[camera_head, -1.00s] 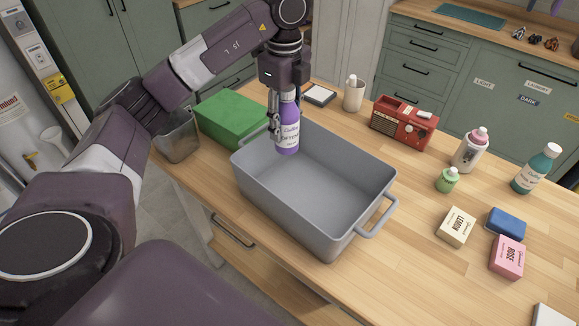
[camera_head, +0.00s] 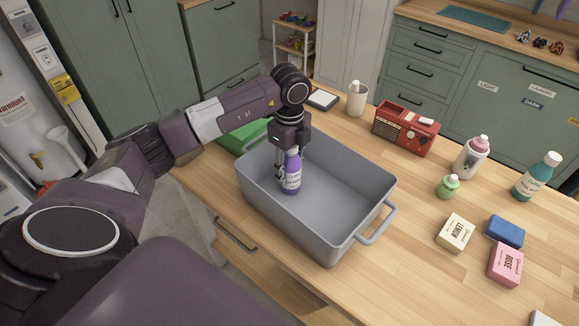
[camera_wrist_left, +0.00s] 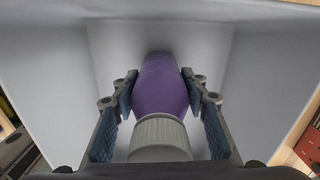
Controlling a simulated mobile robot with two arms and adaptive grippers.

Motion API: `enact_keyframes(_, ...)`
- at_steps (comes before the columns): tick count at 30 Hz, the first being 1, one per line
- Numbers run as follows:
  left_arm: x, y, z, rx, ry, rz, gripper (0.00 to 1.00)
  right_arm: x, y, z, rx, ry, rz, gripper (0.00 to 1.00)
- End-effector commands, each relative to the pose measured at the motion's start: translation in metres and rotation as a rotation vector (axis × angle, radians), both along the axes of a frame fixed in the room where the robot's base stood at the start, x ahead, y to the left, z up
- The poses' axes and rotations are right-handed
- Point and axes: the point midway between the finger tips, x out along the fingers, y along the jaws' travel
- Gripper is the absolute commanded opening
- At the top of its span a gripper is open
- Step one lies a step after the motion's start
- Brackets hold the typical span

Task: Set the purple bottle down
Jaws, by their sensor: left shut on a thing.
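The purple bottle (camera_head: 292,182) has a white label and is upright inside the grey bin (camera_head: 352,208), toward its far left end. In the head view I cannot tell whether its base touches the bin floor. My left gripper (camera_head: 288,166) is shut on the bottle from above. In the left wrist view the bottle (camera_wrist_left: 160,86), with its ribbed pale cap toward the camera, sits between the two blue finger pads of my left gripper (camera_wrist_left: 160,98). The grey bin's pale inner walls (camera_wrist_left: 258,70) surround it. My right gripper is not in view.
The bin stands on a wooden worktop (camera_head: 400,225). A green box (camera_head: 240,137) is behind my left arm. A red radio (camera_head: 404,128), a pink-capped bottle (camera_head: 471,157), a small green bottle (camera_head: 448,187), a teal bottle (camera_head: 537,177) and soap boxes (camera_head: 455,233) stand to the right.

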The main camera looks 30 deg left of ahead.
Motion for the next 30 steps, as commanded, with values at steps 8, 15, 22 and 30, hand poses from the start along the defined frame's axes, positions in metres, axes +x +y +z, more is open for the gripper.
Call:
enact_keyframes(8, 0.000, 0.000, -0.002, 0.000, 0.000, 0.000, 0.44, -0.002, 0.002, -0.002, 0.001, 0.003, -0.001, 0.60)
enact_keyframes(15, 0.000, 0.000, -0.002, 0.000, 0.000, 0.000, 0.58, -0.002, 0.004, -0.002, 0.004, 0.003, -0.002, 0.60)
enact_keyframes(22, 0.000, 0.000, 0.002, 0.000, 0.000, 0.000, 0.58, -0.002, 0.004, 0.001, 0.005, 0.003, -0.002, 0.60)
enact_keyframes(30, 0.002, 0.000, 0.044, 0.000, -0.007, 0.000, 0.58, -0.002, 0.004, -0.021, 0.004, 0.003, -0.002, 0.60)
